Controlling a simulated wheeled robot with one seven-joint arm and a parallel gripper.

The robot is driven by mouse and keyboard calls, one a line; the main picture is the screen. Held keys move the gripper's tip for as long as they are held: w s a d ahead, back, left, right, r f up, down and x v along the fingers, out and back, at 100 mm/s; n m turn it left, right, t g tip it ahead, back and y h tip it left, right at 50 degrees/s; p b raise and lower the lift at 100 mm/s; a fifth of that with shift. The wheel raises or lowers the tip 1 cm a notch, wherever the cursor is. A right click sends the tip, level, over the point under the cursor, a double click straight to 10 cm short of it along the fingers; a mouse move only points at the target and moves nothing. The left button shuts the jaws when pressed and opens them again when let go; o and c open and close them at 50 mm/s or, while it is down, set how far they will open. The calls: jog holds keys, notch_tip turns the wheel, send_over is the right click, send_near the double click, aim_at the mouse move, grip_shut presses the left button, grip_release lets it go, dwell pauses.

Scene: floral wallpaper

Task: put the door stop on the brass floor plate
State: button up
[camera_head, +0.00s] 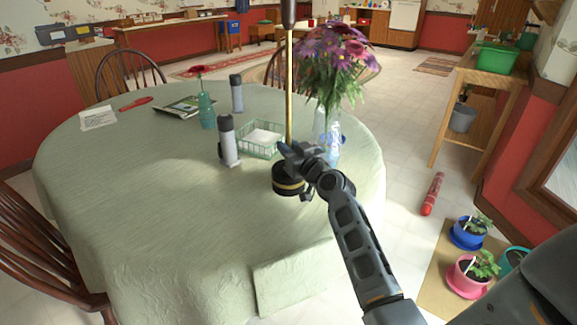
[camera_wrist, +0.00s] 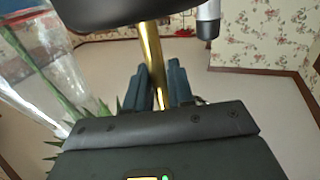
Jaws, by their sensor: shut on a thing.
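The door stop appears to be the black round weight with a brass band (camera_head: 288,181), from which a long brass rod rises to a dark top end at the upper picture edge. My gripper (camera_head: 297,155) is shut on the rod just above the weight. The wrist view seems upside down. It shows my gripper's fingers (camera_wrist: 160,92) on both sides of the brass rod (camera_wrist: 151,52), with the black weight at the top. The weight shows over the tablecloth; I cannot tell whether it touches. I cannot make out the brass floor plate in either view.
The round table (camera_head: 140,190) carries a flower vase (camera_head: 328,135) close right of my gripper, a green wire basket (camera_head: 262,150), and a grinder (camera_head: 228,142). A red roll (camera_head: 433,193) and potted plants (camera_head: 468,230) are on the floor at right. The table's front left is clear.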

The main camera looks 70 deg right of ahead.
grip_shut()
dwell(0.8)
